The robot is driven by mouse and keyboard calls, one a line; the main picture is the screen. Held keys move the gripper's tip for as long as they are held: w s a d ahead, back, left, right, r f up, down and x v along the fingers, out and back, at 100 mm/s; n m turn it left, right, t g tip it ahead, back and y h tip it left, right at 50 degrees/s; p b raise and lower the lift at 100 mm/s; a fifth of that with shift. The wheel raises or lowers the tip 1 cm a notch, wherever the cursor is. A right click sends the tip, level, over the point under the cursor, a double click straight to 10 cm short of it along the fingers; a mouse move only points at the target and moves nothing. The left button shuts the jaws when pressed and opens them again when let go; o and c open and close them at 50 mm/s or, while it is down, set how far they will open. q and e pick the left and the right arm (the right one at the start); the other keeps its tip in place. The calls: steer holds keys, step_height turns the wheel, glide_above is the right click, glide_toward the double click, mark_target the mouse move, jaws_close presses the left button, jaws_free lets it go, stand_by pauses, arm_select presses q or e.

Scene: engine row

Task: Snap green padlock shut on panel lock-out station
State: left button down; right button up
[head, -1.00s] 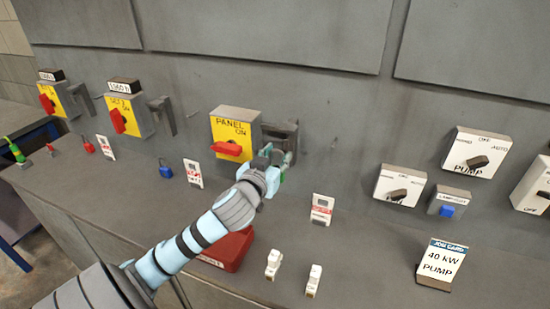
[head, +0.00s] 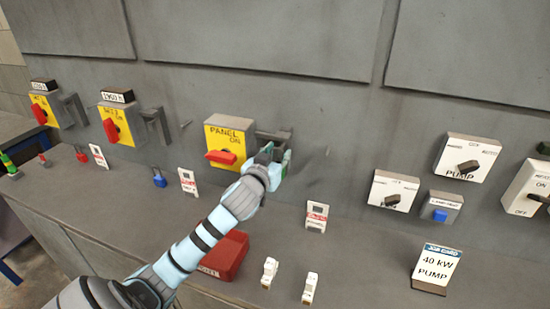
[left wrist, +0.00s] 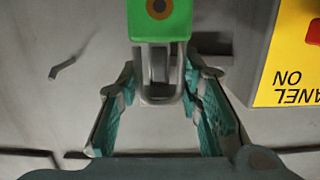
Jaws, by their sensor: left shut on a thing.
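The panel switch (head: 230,133) is a yellow plate marked PANEL ON with a red handle lying level. Its grey lock-out bracket (head: 274,138) stands just right of it on the wall. My left gripper (head: 274,160) is at that bracket, shut on the green padlock. In the left wrist view the padlock's green body (left wrist: 160,22) fills the top middle, with its grey shackle (left wrist: 160,95) between my fingers. The bracket lies behind the shackle there, and I cannot tell whether the shackle passes through it or is latched. My right gripper is not in view.
Two more yellow switches (head: 116,120) stand to the left. A red box (head: 226,255), small white devices (head: 269,272), a blue padlock (head: 159,178) and tags (head: 317,216) are on the ledge.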

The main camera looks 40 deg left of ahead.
mark_target(283, 144)
arm_select(q)
steer(key=shift+r+x, duration=0.15)
steer(key=shift+x, duration=0.9)
steer(key=shift+r+x, duration=0.15)
steer(key=shift+x, duration=0.95)
steer(key=shift+w+f, duration=0.15)
steer(key=shift+w, duration=0.1)
steer(key=shift+r+p, duration=0.6)
